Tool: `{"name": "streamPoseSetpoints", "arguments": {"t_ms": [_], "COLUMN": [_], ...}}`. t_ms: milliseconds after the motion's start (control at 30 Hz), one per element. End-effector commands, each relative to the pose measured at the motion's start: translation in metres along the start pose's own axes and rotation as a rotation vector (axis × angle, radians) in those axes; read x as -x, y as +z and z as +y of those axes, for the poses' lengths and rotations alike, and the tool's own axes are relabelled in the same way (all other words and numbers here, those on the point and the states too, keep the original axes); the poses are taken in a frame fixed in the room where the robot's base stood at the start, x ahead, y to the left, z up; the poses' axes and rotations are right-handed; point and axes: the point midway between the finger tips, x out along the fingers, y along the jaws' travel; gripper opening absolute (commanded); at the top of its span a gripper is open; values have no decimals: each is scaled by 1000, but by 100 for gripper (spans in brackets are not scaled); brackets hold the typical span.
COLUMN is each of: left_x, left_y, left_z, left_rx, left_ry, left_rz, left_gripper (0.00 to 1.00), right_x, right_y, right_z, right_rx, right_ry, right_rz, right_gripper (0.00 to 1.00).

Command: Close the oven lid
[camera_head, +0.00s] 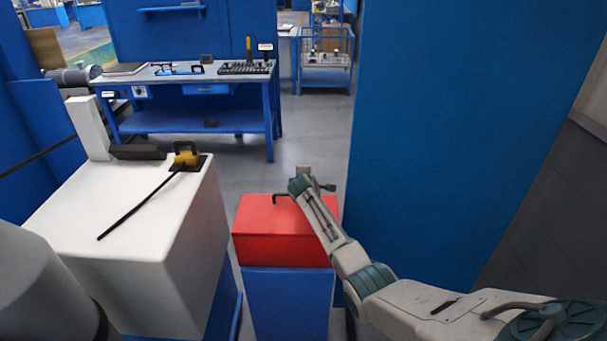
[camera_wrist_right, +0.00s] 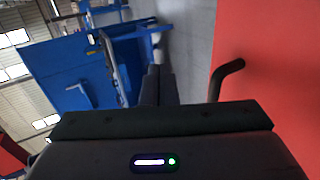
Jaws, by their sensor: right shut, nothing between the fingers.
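A red box (camera_head: 262,238) sits on a blue base in the lower middle of the head view. A bent black handle (camera_head: 281,197) stands at its top. I cannot tell a separate lid or any gap on it. In the right wrist view a red surface (camera_wrist_right: 270,80) fills the right side, with the black handle (camera_wrist_right: 226,76) at its edge. My right gripper (camera_head: 305,172) is shut and empty, just beyond the handle and to its right. Its dark fingers (camera_wrist_right: 160,84) show together, left of the handle and apart from it. My left gripper is not in view.
A white box (camera_head: 130,210) stands left of the red box, with a black rod and a yellow-and-black part on top. A tall blue panel (camera_head: 440,130) stands close on the right. A blue workbench (camera_head: 190,115) is further back. Grey floor (camera_head: 285,155) lies open behind the red box.

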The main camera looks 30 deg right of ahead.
Motion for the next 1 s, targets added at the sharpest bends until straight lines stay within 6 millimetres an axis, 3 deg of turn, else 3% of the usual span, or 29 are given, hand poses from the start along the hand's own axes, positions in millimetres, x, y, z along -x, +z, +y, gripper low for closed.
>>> {"name": "streamPoseSetpoints", "arguments": {"t_ms": [167, 400, 633, 1000], "left_x": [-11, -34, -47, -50], "left_y": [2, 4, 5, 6], "left_z": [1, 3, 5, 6], "left_rx": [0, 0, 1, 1], "left_ry": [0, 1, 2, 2], "left_rz": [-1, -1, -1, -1], "left_gripper": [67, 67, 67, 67], "right_x": [-28, -50, -59, -62], "right_y": [1, 0, 0, 0], "right_z": [-18, -42, -54, -59], "right_rx": [-2, 0, 0, 1], "right_ry": [-151, -152, -151, -154], "right_rz": [-2, 0, -1, -1], "right_gripper": [0, 0, 0, 0]}}
